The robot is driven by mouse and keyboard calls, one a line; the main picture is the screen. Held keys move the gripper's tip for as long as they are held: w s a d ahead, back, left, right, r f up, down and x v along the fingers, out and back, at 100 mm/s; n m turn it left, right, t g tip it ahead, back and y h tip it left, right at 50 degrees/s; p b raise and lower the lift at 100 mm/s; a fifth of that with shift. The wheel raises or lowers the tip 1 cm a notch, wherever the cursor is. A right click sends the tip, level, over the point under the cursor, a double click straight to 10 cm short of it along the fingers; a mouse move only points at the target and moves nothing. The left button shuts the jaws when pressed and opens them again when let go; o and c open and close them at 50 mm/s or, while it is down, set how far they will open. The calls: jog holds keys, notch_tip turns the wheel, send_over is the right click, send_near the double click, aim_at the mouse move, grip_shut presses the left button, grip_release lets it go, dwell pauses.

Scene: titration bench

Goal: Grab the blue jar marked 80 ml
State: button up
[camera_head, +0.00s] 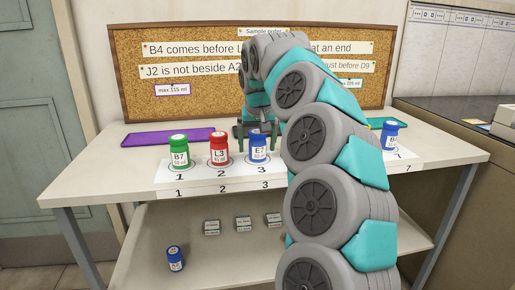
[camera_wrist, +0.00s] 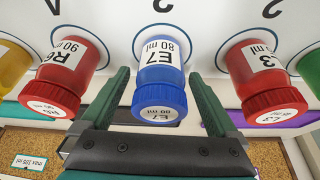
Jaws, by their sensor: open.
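The blue jar marked E7, 80 ml (camera_wrist: 159,62), stands upright at number 3 on the white numbered strip; it also shows in the head view (camera_head: 258,148). My gripper (camera_wrist: 158,76) is open, with one finger on each side of this jar. The jar lies between the fingers, and gaps show on both sides, so they seem apart from it. In the head view my gripper (camera_head: 257,130) is just behind the jar, at the end of my arm.
A red jar L3 (camera_head: 219,149) and a red jar, 90 ml (camera_wrist: 68,72), flank it closely. A green jar B7 (camera_head: 179,152) and a blue jar (camera_head: 389,136) stand farther off. Another blue jar (camera_head: 175,258) is on the lower shelf. A purple mat (camera_head: 165,138) lies behind; my arm hides mid-strip.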

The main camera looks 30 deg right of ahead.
jog(key=c, duration=1.5)
jog(key=shift+r, duration=0.1)
